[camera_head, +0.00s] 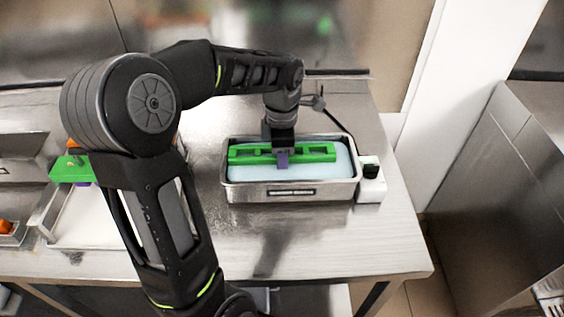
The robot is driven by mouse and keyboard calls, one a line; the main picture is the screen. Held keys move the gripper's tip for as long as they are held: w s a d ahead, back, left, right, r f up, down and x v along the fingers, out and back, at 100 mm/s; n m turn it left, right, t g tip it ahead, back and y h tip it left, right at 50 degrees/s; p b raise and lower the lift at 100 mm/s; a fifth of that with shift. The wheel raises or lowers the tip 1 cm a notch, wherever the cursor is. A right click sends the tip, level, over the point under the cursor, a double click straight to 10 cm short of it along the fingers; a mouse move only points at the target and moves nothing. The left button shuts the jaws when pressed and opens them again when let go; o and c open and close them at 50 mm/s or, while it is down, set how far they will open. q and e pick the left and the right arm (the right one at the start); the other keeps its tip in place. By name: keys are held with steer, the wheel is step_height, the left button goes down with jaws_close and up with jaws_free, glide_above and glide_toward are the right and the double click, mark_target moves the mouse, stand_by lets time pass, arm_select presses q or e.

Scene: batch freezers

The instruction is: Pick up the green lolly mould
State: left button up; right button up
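A long green lolly mould (245,155) lies across a metal basin (310,190) of pale blue liquid, in the middle of the head view. A small purple piece (283,160) shows at the mould's middle. My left gripper (282,148) points down from above and is right at this middle part. Its fingertips are small and dark, so I cannot tell if they are closed on the mould. A second green piece (68,170) with some purple below it shows at the left, partly hidden by my arm. My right gripper is not in view.
A small white box with a black top (371,182) stands against the basin's right end. A tray (85,220) is at the left, partly behind my arm. The steel table (330,240) is clear in front of the basin. A white pillar (440,120) rises at the right.

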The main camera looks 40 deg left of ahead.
arm_select(q)
jaws_close()
step_height(320, 180, up, 10)
steer(key=shift+r+b, duration=0.1)
steer(key=shift+b, duration=0.5)
stand_by(0.5)
